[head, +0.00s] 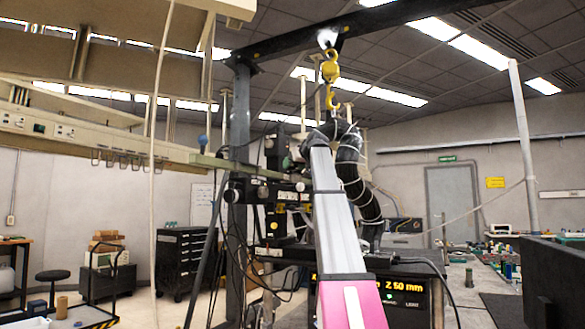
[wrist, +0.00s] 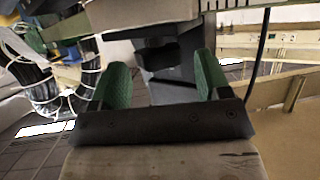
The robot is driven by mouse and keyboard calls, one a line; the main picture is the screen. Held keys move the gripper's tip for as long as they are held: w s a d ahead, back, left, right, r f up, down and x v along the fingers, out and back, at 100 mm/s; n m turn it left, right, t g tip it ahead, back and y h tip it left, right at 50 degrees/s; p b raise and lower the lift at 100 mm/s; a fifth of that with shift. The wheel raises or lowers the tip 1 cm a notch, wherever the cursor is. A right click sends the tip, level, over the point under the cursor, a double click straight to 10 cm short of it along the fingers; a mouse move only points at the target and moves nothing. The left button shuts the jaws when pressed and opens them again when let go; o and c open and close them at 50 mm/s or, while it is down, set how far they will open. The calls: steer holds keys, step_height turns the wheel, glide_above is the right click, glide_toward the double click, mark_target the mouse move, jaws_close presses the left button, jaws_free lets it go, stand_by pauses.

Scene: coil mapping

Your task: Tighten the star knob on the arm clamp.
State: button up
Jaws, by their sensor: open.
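My gripper (wrist: 161,70) is open in the wrist view, its two green-padded fingers apart with nothing held between them. A dark, blocky part (wrist: 157,52) shows beyond and between the fingers; I cannot tell whether it is the star knob or the arm clamp, nor whether the fingers touch it. In the head view, my grey and pink arm reaches up to a dark upright machine assembly (head: 275,195) with black fittings. The star knob cannot be picked out there, and my arm hides part of the assembly. A small blue knob (head: 203,139) tops a thin post left of it.
A yellow crane hook (head: 330,72) hangs from an overhead beam just above my arm. A thick black hose (head: 350,175) and loose cables run close beside the arm. A lit display (head: 405,290) stands low at right. A black drawer cabinet (head: 182,262) stands at the left.

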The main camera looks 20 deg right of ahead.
steer(key=shift+w+a+f, duration=0.2)
steer(key=shift+w+f, duration=0.05)
steer(key=shift+w, duration=0.35)
steer(key=c, duration=0.9)
steer(key=shift+a+m+h, duration=0.1)
steer(key=shift+m+h, duration=0.2)
steer(key=m+h, duration=0.2)
steer(key=shift+s+a+t+h, duration=0.1)
steer(key=shift+a+t+h, duration=0.05)
steer(key=shift+t+h, duration=0.2)
steer(key=shift+m+h, duration=1.6)
steer(key=shift+h, duration=0.05)
